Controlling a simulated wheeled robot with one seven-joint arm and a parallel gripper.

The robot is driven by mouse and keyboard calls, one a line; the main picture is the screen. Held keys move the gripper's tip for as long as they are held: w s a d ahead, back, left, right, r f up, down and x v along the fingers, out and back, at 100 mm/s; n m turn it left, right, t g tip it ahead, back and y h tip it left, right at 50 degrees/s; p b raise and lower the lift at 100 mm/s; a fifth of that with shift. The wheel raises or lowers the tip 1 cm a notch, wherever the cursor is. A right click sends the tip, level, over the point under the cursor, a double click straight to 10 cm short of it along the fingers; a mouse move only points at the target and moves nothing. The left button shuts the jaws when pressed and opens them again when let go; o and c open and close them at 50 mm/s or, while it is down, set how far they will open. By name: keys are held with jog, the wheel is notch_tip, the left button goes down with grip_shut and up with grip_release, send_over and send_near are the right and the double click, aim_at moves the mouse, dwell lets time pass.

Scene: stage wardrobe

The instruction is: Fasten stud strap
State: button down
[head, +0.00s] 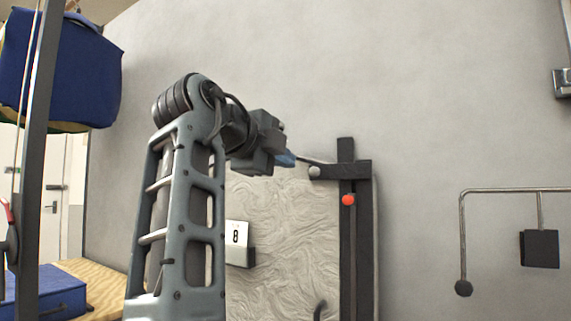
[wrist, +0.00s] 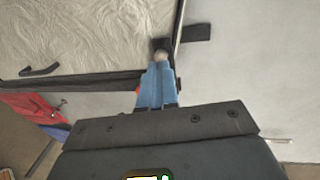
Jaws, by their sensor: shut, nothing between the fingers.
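A dark upright band (head: 347,270) runs along the right edge of a pale, wavy-textured panel (head: 285,215), with a short dark crosspiece (head: 360,170) near its top. A pale round stud (head: 314,171) sits at the crosspiece's left end; it also shows in the wrist view (wrist: 160,56). An orange-red ball (head: 348,199) sits on the band below. My gripper (head: 291,160) has blue fingers, shut and empty, with tips close to the stud. In the wrist view the fingertips (wrist: 158,68) overlap the stud's edge; I cannot tell whether they touch. Which part is the strap is unclear.
A metal rail (head: 510,190) with a dark hanging block (head: 539,248) is at the right. A blue bag (head: 60,70) hangs upper left. A blue box (head: 50,290) lies lower left.

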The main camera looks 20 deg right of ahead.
jog(key=w+v, duration=0.1)
jog(key=v, duration=0.7)
jog(key=shift+a, duration=0.4)
jog(key=w+d+f+n+t+y+p, duration=0.1)
jog(key=w+f+n+t, duration=0.15)
jog(key=f+n, duration=0.7)
jog(key=w+d+f+n+t+y+p, duration=0.1)
jog(key=w+f+n+t+y, duration=0.2)
jog(key=f, duration=1.2)
jog(key=s+d+f+n+t+y, duration=0.1)
jog(key=s+d+f+n+y, duration=0.1)
jog(key=s+f+n, duration=0.5)
jog(key=s+d+f+n+t+y, duration=0.1)
jog(key=s+f+n+y, duration=0.2)
jog(key=f, duration=0.9)
jog(key=s+d+f+n+g+y+p, duration=0.1)
jog(key=s+f+n+y, duration=0.2)
jog(key=s, duration=0.8)
jog(key=s+f+n+y+p, duration=0.1)
jog(key=s+f+n, duration=0.2)
jog(key=s+f, duration=0.55)
jog(key=r+p+v, duration=0.1)
jog(key=r+v, duration=0.1)
jog(key=v, duration=1.1)
jog(key=w+r+p+v, duration=0.1)
jog(key=r+v, duration=0.2)
jog(key=v, duration=1)
jog(key=shift+d+n, duration=0.35)
jog(key=shift+n, duration=0.1)
